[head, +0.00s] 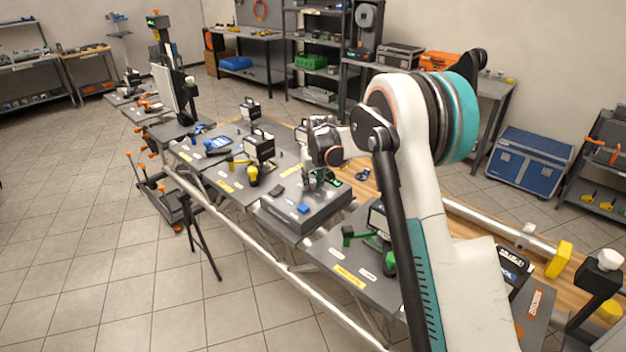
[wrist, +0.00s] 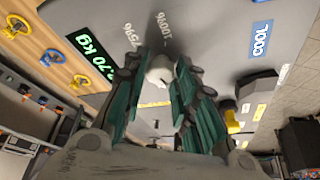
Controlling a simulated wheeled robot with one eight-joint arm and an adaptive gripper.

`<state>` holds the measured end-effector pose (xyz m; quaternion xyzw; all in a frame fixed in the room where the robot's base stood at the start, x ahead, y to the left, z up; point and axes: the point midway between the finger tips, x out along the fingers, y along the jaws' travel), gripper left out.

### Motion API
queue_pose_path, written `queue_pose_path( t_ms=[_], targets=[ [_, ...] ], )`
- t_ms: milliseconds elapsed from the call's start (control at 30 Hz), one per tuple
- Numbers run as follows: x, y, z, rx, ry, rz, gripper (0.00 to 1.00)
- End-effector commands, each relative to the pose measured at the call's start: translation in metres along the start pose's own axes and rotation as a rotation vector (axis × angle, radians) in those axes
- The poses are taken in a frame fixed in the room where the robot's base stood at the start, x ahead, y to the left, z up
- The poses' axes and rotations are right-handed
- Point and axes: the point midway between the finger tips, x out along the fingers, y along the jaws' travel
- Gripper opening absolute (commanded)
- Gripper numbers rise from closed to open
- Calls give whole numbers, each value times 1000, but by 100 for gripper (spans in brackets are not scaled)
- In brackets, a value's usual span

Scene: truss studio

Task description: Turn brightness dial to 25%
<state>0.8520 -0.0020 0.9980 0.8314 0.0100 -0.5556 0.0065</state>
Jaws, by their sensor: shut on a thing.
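The brightness dial (wrist: 160,72) is a pale knob on a grey panel (wrist: 205,30) in the wrist view. Printed marks reading 75% and 100% show beside it; other marks are hidden, and I cannot read where the dial points. My gripper (wrist: 157,88) has its teal fingers on both sides of the knob, shut on it. In the head view my gripper (head: 312,181) reaches down onto the raised grey box (head: 318,212), mid-bench. The dial is hidden there.
A green display reading 2.70 kg (wrist: 90,47) and a blue COOL label (wrist: 261,38) lie near the dial. A yellow-handled device (head: 254,175) stands to the left, a green-knobbed one (head: 389,263) in front.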

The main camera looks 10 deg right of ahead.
Motion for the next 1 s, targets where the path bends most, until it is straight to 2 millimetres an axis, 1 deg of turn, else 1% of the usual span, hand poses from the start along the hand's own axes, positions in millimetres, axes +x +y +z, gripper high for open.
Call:
queue_pose_path(
  t_ms=[600, 800, 1000],
  targets=[
    [1, -6, -2, 515, 0, 215, 2],
    [1, -7, -3, 652, 1, 271, 2],
    [1, -7, -3, 744, 0, 309, 2]
  ],
)
